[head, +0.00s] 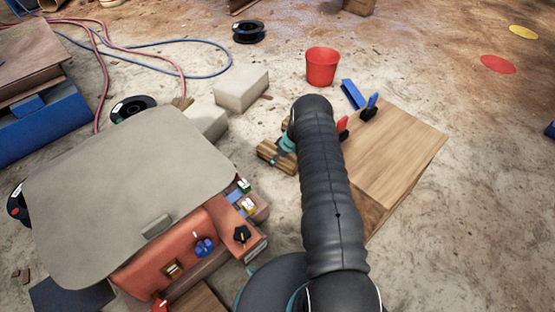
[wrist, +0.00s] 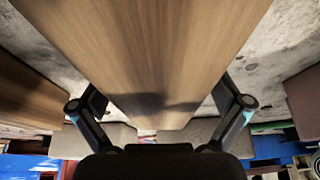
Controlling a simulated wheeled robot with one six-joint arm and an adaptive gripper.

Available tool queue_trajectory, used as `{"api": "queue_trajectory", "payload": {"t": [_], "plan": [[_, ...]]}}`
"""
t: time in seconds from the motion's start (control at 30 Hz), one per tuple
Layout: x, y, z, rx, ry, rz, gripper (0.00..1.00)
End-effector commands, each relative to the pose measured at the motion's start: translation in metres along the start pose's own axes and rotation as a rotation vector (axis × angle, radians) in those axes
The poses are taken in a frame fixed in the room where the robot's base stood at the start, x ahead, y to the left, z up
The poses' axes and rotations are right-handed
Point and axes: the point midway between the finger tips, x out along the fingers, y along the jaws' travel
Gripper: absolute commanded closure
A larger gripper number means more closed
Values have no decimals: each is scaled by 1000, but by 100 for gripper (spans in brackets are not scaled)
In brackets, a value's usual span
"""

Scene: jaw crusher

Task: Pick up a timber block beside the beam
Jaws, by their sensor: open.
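A brown timber block (head: 268,151) lies on the ground left of my arm in the head view, partly hidden by my gripper (head: 285,145). In the wrist view, a long wood-grained timber block (wrist: 155,50) fills the upper middle, very close to the camera. My gripper (wrist: 160,100) is open there, with one finger on each side of the block. Small gaps seem to show beside it, but I cannot tell whether a finger touches it. A shadow falls across the block between the fingers. I cannot clearly make out the beam.
A wooden crate (head: 400,150) with red and blue clamps stands right of my arm. Pale blocks (head: 241,87), a red bucket (head: 321,66) and a blue channel piece (head: 352,94) lie beyond. A covered orange machine (head: 170,255) stands at the left. Bare ground lies at the right.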

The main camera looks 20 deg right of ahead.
Motion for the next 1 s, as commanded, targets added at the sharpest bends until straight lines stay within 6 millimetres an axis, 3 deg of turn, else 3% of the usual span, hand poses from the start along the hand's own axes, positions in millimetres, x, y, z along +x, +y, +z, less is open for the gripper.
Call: {"api": "queue_trajectory", "payload": {"t": [0.17, 0.2, 0.53, 0.83, 1.0], "plan": [[0, 0, 0, 0, 0, 1, 0], [0, 1, 0, 0, 0, 1, 5], [0, 1, 1, 2, 0, 0, 88], [-3, 1, 0, 2, 1, 1, 90], [-15, 2, -6, 1, 2, 3, 91]]}}
